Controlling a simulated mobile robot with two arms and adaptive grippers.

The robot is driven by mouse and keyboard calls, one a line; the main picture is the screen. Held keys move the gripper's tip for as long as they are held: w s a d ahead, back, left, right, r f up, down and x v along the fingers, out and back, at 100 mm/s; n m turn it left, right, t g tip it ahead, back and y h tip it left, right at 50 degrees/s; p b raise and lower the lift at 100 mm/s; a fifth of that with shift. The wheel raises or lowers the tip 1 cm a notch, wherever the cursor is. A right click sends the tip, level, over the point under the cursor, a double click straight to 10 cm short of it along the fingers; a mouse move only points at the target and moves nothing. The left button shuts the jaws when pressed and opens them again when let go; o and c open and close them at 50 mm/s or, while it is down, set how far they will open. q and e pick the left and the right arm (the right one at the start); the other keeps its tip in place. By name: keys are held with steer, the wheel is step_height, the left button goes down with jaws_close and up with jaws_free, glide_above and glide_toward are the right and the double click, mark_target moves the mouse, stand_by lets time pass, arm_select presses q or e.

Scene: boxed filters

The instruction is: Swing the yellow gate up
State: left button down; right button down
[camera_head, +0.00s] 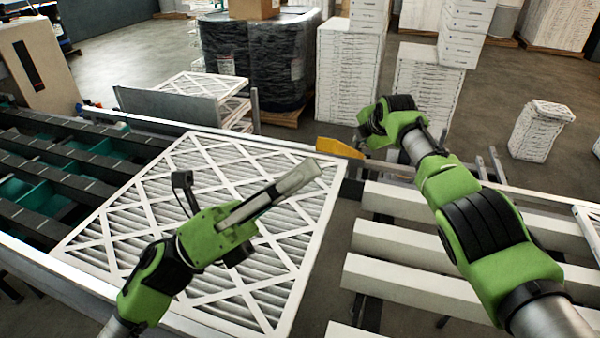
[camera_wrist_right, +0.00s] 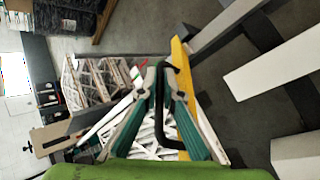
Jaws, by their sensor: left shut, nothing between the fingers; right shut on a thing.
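The yellow gate (camera_head: 339,148) shows in the head view as a short yellow piece at the filter's far right corner. In the right wrist view the yellow gate (camera_wrist_right: 181,62) is a long narrow bar with a black handle (camera_wrist_right: 164,122) along its side. My right gripper (camera_wrist_right: 161,76) is shut on this handle. My left gripper (camera_head: 308,172) is shut and empty, above the filter and left of the gate.
A large white pleated filter (camera_head: 150,205) lies flat beneath my left arm. A dark roller conveyor (camera_head: 60,150) is at the left, and white slats (camera_head: 420,235) are at the right. Stacked white boxes (camera_head: 350,70) and black-wrapped pallets (camera_head: 283,60) stand behind.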

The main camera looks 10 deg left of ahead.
steer(key=shift+w+r, duration=0.15)
steer(key=shift+r, duration=0.15)
steer(key=shift+f, duration=0.1)
arm_select(q)
steer(key=w+r, duration=0.1)
steer(key=w+r+n+t, duration=0.1)
steer(key=r, duration=0.1)
steer(key=shift+w+d+r+y, duration=0.1)
steer(key=shift+d+y, duration=0.05)
steer(key=shift+y, duration=0.25)
arm_select(e)
steer(key=shift+f, duration=0.1)
steer(key=c, duration=2.5)
jaws_free()
steer(key=shift+f, duration=0.1)
